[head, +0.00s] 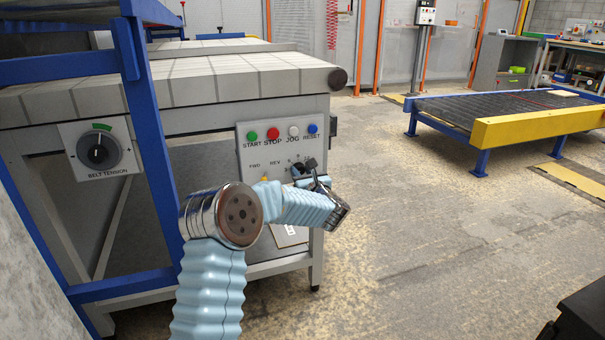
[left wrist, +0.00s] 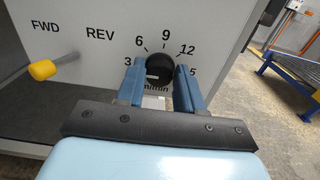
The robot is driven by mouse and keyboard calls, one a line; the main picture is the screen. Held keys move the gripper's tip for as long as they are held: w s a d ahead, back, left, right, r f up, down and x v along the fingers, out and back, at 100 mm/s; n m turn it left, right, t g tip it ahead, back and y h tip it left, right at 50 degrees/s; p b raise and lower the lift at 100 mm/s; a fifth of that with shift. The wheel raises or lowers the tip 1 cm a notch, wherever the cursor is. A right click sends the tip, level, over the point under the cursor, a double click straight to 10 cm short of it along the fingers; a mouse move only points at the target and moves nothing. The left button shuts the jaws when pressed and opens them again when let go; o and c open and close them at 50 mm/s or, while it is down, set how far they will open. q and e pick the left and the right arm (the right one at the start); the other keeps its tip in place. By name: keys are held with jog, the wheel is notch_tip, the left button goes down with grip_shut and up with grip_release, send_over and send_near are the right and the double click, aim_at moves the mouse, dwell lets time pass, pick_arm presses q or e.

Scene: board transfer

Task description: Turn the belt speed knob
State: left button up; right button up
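The belt speed knob (left wrist: 159,70) is a round black dial with a white pointer mark on the control panel. Numbers 3, 6, 9, 12 and 15 are printed around it, partly covered by the fingers. My left gripper (left wrist: 160,68) has one blue finger on each side of the knob, seemingly touching it. The pointer mark lies toward the left of the knob, near the 3. In the head view, my left gripper (head: 305,170) is at the panel's lower right and mostly covers the knob. My right gripper is in neither view.
A yellow-tipped FWD/REV lever (left wrist: 42,70) sticks out left of the knob. Start, stop, jog and reset buttons (head: 273,133) sit above. Open floor (head: 430,240) lies to the right.

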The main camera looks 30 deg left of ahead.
pick_arm(q)
jog(key=shift+c, duration=1.2)
jog(key=shift+f, duration=0.1)
